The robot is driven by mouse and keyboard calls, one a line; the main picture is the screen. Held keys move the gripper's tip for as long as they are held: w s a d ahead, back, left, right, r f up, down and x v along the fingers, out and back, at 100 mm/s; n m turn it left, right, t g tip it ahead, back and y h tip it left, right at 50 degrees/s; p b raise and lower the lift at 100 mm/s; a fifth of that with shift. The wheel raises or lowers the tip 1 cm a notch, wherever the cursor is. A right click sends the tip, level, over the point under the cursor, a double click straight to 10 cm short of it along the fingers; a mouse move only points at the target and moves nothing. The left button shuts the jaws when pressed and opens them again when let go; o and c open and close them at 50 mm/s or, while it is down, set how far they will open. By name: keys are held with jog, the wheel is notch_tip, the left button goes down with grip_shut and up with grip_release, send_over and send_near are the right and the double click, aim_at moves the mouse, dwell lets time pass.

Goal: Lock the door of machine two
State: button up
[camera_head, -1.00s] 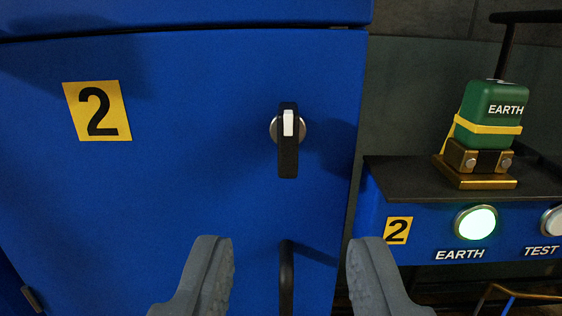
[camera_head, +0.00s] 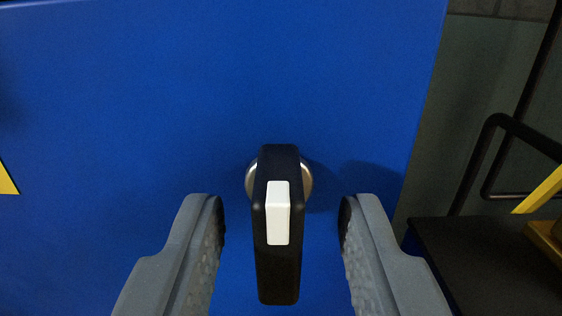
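The blue door (camera_head: 130,120) of machine two fills most of the view. A black lock handle (camera_head: 278,275) with a white mark (camera_head: 278,212) sits on a round silver base (camera_head: 251,180) on the door. The handle points straight down. My gripper (camera_head: 281,205) is open, with one grey finger on each side of the handle. A gap shows between each finger and the handle, so neither touches it.
A corner of the yellow label (camera_head: 6,182) shows at the left edge. To the right of the door are a dark shelf (camera_head: 480,265), black bent bars (camera_head: 505,125) and part of a yellow strap (camera_head: 542,190). A grey wall stands behind them.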

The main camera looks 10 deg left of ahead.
jog(key=shift+w+a, duration=0.15)
jog(key=shift+w, duration=0.9)
jog(key=shift+c, duration=0.3)
grip_shut()
